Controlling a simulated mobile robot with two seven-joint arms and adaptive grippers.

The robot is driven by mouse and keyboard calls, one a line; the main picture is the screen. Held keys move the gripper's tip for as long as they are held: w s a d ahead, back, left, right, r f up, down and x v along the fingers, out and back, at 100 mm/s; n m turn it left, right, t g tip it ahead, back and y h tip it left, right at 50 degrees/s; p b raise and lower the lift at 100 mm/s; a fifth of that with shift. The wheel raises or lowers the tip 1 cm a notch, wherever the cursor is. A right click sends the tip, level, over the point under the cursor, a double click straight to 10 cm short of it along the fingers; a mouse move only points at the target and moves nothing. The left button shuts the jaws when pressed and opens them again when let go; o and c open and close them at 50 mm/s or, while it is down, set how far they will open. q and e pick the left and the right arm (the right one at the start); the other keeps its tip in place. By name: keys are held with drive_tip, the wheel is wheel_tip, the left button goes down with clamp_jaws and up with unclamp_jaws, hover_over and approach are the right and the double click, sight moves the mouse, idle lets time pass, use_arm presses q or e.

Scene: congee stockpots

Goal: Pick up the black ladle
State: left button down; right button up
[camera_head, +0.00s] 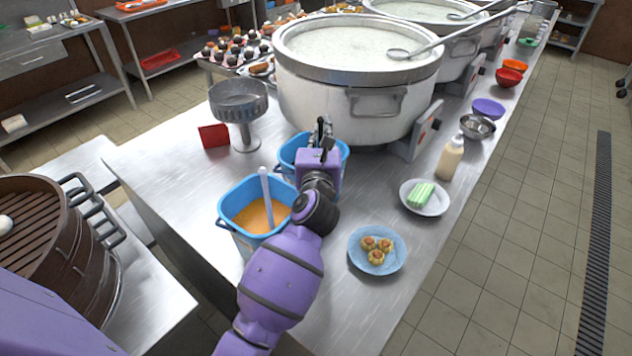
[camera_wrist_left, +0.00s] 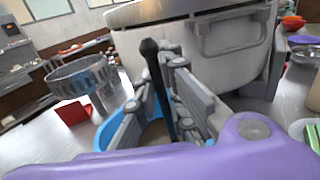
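The black ladle's dark handle (camera_wrist_left: 153,70) stands upright between the fingertips of my left gripper (camera_wrist_left: 157,85) in the left wrist view. The fingers look closed in on the handle from both sides. In the head view, my left gripper (camera_head: 322,138) is over the rear blue container (camera_head: 290,152), just in front of the large pot. The ladle's lower part is hidden by the gripper and the container. My right gripper is not in view.
A front blue container (camera_head: 227,207) holds orange liquid and a grey-handled utensil (camera_head: 266,195). A big congee pot (camera_head: 300,100) stands close behind. A metal stand (camera_head: 240,115), red card (camera_head: 213,136), blue plate (camera_head: 358,262), white plate (camera_head: 439,204) and bottle (camera_head: 450,160) surround the containers.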

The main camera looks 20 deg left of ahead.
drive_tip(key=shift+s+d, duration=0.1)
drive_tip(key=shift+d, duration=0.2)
use_arm(q)
drive_tip(key=shift+r, duration=0.4)
wheel_tip(320, 180, up, 10)
drive_tip(key=shift+r+p, duration=0.1)
drive_tip(key=shift+p, duration=1.05)
wheel_tip(320, 180, up, 11)
drive_tip(key=p, duration=0.2)
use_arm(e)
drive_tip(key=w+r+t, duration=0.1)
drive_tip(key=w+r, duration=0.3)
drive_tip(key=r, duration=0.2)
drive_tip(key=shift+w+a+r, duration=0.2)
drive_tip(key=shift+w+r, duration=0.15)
